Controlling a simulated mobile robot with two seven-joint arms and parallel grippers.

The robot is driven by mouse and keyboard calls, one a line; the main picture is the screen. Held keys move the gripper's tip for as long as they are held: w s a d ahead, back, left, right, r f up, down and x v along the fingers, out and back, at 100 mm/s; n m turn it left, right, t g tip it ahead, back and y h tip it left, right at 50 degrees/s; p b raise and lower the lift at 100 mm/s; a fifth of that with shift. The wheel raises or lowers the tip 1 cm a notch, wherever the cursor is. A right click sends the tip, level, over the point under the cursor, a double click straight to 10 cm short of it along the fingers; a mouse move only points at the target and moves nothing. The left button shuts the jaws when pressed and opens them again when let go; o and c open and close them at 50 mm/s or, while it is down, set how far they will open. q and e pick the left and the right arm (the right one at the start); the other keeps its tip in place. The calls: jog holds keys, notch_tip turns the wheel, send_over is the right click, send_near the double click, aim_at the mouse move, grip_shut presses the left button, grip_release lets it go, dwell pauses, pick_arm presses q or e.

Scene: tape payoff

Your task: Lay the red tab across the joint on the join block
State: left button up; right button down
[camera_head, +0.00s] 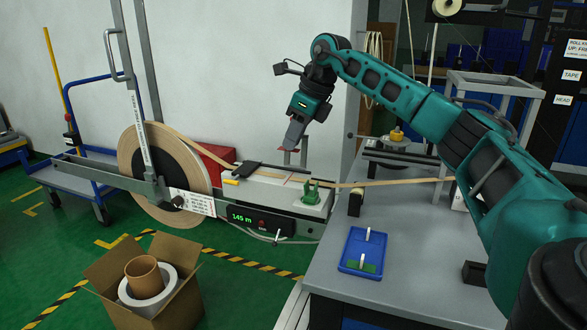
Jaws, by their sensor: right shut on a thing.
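My right gripper (292,145) reaches in from the right and points down above the join block (270,193). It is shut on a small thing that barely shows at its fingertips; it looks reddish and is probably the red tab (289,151). The gripper is a little above the block, apart from its top. Beige tape (395,183) runs over the block, and a thin red line on the block top marks what may be the joint. A black bar lies across the tape on the left, and a green clamp (311,191) stands on the right. My left gripper is out of view.
A blue tray (351,262) with green and white items lies on the grey bench (400,270). A cardboard box (185,305) stands on the floor.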

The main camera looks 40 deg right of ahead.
aim_at(288, 178)
notch_tip(288, 178, down, 6)
jog(key=shift+b, duration=0.6)
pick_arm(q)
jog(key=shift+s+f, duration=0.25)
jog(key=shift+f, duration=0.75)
pick_arm(e)
jog(key=shift+f, duration=0.5)
jog(key=c, duration=1.1)
grip_release()
